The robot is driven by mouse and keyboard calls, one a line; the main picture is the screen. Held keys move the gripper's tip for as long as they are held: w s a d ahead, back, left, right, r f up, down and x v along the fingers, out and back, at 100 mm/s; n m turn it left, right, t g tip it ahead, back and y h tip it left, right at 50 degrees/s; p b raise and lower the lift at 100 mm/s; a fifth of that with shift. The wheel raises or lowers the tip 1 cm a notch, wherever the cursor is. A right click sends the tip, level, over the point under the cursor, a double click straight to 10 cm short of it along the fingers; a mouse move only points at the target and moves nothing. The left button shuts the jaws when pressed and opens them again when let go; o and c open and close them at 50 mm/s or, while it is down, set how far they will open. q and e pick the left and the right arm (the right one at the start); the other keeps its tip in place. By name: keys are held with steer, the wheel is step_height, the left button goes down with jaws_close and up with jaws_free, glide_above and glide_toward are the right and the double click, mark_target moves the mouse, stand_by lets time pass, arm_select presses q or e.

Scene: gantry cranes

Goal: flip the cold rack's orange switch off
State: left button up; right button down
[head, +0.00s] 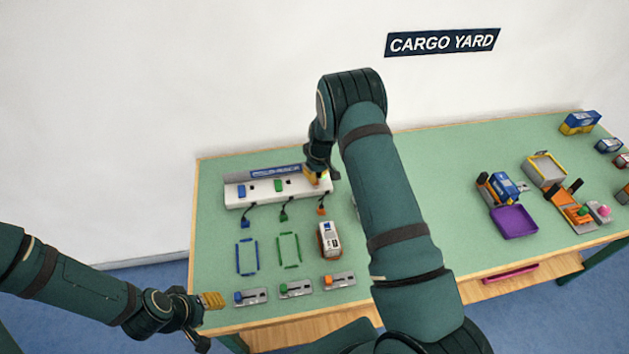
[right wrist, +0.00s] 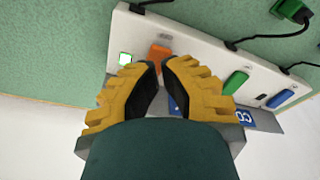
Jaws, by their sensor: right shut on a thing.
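The cold rack (head: 245,195) is a long white strip with a blue switch (head: 242,191), a green switch (head: 279,186) and an orange switch (right wrist: 159,54) on its top. The orange switch is at the rack's right end in the head view, mostly hidden there by my right gripper (head: 317,177). In the right wrist view my right gripper (right wrist: 165,65) has its fingertips nearly together at the orange switch, shut on it. My left gripper (head: 212,300) is low at the table's front left corner, away from the rack.
Plugs on short black cords hang before the rack, including a green plug (right wrist: 292,10). A white and brown container (head: 329,240), blue and green outlines, and several small slider panels (head: 296,289) are nearer the front. A purple tray (head: 514,222) stands right; the table middle is partly hidden by my right arm.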

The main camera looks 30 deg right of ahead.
arm_select(q)
steer(key=shift+f+b, duration=1.1)
steer(key=shift+f, duration=0.05)
arm_select(e)
steer(key=shift+f, duration=1.35)
arm_select(q)
steer(key=shift+r, duration=0.1)
arm_select(e)
steer(key=shift+r, duration=0.1)
steer(key=shift+r+p, duration=1.65)
steer(key=shift+r, duration=1.8)
arm_select(q)
step_height(320, 180, up, 3)
steer(key=shift+r, duration=0.1)
